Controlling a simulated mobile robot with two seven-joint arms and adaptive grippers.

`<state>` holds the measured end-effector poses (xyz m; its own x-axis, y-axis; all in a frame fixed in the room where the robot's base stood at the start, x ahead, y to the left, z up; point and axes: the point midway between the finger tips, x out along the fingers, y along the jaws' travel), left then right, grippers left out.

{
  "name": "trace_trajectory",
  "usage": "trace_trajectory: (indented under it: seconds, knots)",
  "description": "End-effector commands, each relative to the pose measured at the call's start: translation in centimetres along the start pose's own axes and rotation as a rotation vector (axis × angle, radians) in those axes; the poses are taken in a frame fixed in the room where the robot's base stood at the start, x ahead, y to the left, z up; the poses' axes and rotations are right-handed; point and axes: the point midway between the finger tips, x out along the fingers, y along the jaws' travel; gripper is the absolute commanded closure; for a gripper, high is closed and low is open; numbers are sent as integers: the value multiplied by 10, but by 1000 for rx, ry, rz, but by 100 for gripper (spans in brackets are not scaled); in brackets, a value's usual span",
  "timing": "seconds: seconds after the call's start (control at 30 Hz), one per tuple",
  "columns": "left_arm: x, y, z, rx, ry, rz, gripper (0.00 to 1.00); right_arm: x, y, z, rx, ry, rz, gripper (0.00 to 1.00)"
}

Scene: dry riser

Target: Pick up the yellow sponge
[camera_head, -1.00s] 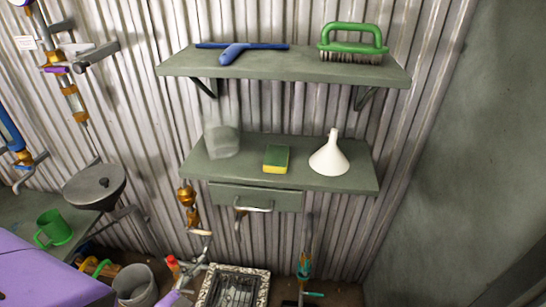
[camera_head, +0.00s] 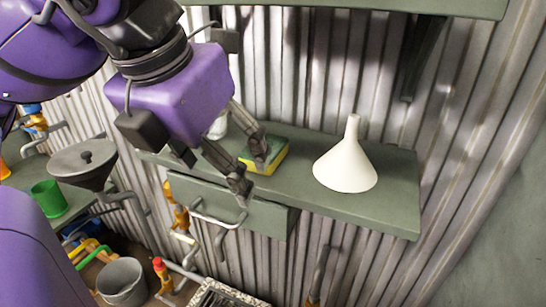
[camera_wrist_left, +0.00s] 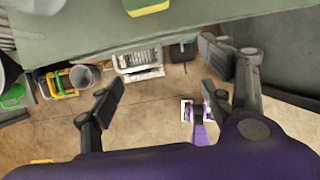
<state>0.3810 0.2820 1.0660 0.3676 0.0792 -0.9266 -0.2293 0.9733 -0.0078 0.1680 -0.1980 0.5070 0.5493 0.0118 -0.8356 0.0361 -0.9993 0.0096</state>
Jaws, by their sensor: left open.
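The yellow sponge (camera_head: 275,160), with a green top, lies on the lower grey-green shelf (camera_head: 395,205). My left gripper (camera_head: 252,172) comes in from the left with its fingers spread and empty. Its fingertips show in front of the sponge's left part and hide some of it. The head view does not settle whether they touch it. In the left wrist view the sponge (camera_wrist_left: 148,8) is cut by the top edge, beyond the open fingers of my left gripper (camera_wrist_left: 163,70). My right gripper is not seen.
A white funnel (camera_head: 346,165) stands right of the sponge on the same shelf. A drawer with a handle (camera_head: 222,205) hangs beneath. An upper shelf (camera_head: 400,5) overhangs. A pale object (camera_head: 217,127) is mostly hidden behind my arm. Corrugated wall stands behind.

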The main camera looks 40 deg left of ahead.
Motion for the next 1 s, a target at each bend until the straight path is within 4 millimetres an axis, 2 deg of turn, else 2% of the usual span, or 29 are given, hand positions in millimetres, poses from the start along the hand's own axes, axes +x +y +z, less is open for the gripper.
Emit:
trace_trajectory:
  seconds: [0.17,0.3,0.53,0.77,1.0]
  knots:
    - [-4,2,14,-6,-12,12,27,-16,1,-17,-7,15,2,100]
    - [0,2,26,-3,-12,10,27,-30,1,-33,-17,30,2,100]
    - [9,2,46,-3,-12,8,27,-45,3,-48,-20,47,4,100]
    - [34,4,90,-4,-9,17,27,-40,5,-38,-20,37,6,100]
    - [40,2,105,-3,-9,7,27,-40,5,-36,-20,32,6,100]
